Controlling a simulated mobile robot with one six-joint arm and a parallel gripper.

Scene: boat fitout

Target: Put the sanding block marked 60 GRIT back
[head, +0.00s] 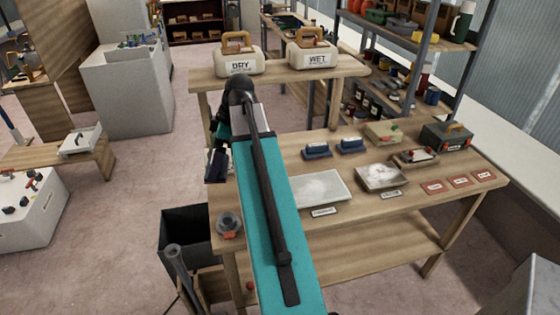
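Two blue blocks with dark undersides, which look like sanding blocks, lie side by side on the wooden workbench (330,180), a left one (317,151) and a right one (351,145). No 60 GRIT marking is legible on either. Three red labelled patches lie at the bench's right front: a left one (437,188), a middle one (461,181) and a right one (484,176). Their print is too small to read. My gripper (216,165) is a small dark shape at the bench's left edge, partly hidden by my arm. Whether it holds anything is unclear.
A white-topped tray (320,200) and a tray of pale material (381,190) lie on the bench. A green-grey toolbox (447,136) stands at the back right. DRY (239,66) and WET (313,59) containers stand on the raised shelf. A black bin (187,232) stands at left.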

